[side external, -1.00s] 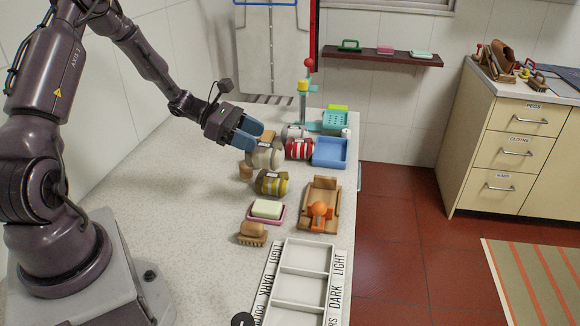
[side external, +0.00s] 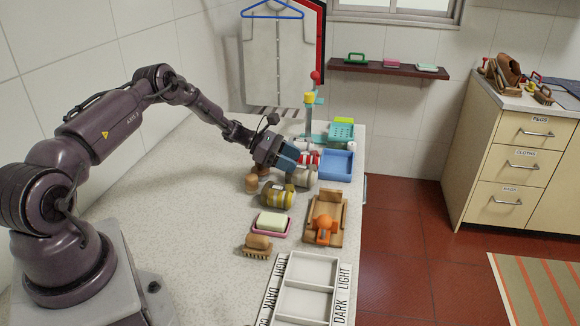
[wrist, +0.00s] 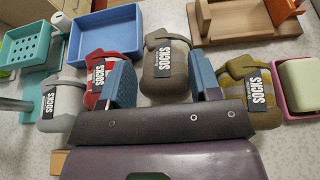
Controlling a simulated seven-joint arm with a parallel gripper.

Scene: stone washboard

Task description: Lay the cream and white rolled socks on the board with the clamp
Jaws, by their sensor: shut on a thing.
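In the wrist view the socks (wrist: 164,70) look grey-brown, with a blue finger on either side of my gripper (wrist: 162,82). My gripper is shut on them. I cannot tell whether they are clear of the counter. The wooden board (side external: 327,203) with its orange clamp (side external: 323,226) lies nearer the camera, to the right of the yellow-grey roll. Part of the board (wrist: 240,22) shows at the top of the wrist view.
A red striped roll (side external: 312,156) and a blue tray (side external: 337,166) are close behind. A yellow-grey roll (side external: 277,195), soap on a pink dish (side external: 271,224) and a brush (side external: 257,245) stand left of the board. A white divided tray (side external: 306,270) is in front.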

